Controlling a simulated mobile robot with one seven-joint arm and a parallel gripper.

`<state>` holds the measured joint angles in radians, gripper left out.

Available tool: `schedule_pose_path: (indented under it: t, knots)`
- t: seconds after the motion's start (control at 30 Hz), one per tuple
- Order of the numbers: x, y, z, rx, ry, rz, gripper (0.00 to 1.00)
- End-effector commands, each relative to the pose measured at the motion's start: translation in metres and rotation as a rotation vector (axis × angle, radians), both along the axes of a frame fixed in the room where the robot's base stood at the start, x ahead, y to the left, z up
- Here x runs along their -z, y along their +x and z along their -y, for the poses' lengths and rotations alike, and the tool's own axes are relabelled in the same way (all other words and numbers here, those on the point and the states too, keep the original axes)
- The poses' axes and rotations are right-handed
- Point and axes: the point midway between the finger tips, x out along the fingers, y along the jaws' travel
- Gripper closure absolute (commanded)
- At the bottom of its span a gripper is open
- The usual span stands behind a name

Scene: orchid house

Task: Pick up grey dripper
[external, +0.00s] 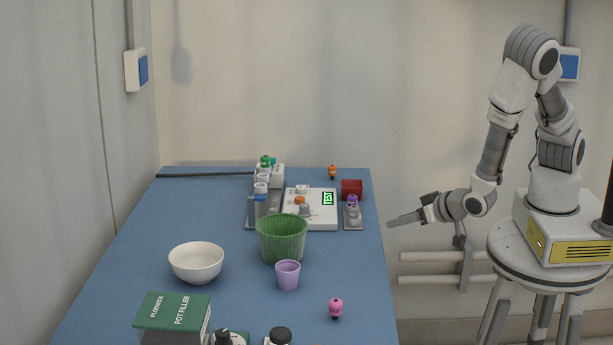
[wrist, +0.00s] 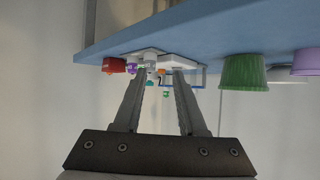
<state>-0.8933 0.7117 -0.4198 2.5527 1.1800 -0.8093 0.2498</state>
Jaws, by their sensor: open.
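What looks like the grey dripper (external: 352,214) stands on a small grey base at the right edge of the table, just in front of a purple-topped dripper (external: 353,200). It is small and partly blends with the base. In the wrist view, which is upside down, a grey piece (wrist: 151,60) hangs beside the purple one (wrist: 131,68). My gripper (external: 392,223) is open and empty, off the table's right edge, apart from the dripper. In the wrist view its fingers (wrist: 156,76) point toward the cluster.
A white device (external: 320,221) with a display and a grey knob-like piece (external: 305,211) stands left of the base. A red box (external: 352,189) is behind. A green pot (external: 282,240), purple cup (external: 288,276), white bowl (external: 196,263) and pink dripper (external: 336,306) are nearer.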

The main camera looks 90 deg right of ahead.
Motion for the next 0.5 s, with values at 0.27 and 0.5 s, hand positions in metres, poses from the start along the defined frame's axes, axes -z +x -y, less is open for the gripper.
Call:
schedule_pose_path:
  t: [0.27,0.5]
  knots:
    - [-0.023,-0.003,0.017,0.02,-0.13,0.071,0.59]
    - [-0.01,0.01,0.03,0.021,-0.127,0.072,0.59]
